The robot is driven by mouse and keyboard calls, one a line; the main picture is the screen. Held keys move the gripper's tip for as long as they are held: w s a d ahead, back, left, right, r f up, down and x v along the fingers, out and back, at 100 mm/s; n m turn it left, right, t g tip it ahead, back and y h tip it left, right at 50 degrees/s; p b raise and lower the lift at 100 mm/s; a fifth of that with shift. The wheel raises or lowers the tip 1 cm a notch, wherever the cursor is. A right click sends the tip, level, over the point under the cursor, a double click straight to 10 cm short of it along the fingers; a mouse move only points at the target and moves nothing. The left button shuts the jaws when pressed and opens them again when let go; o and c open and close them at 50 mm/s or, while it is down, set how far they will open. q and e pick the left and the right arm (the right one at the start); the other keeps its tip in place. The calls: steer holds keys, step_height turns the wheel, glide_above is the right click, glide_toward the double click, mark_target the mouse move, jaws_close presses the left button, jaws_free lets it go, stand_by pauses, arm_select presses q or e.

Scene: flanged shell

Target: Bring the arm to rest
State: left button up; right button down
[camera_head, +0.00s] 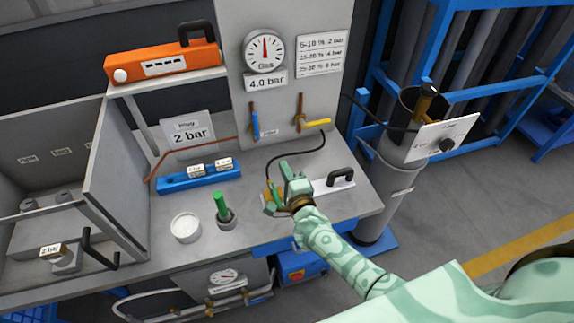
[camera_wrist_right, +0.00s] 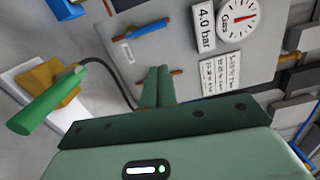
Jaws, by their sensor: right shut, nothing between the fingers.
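My right arm, pale green with darker patterns, comes in from the lower right in the head view. Its gripper (camera_head: 285,168) is over the right part of the bench, in front of the upright panel. In the right wrist view the two green fingers (camera_wrist_right: 157,86) lie together, shut and empty, pointing toward the panel. A brass fitting with a green handle (camera_wrist_right: 48,100) stands beside the gripper on a white plate, apart from the fingers. In the head view the gripper partly hides this fitting (camera_head: 270,198). My left gripper is not in view.
The panel (camera_head: 285,95) carries a gauge (camera_head: 264,50), a blue lever (camera_head: 255,124) and a yellow lever (camera_head: 316,124). On the bench are a blue block (camera_head: 198,178), a white bowl (camera_head: 185,227) and a green-handled tool (camera_head: 222,208). A grey cylinder (camera_head: 385,195) stands right.

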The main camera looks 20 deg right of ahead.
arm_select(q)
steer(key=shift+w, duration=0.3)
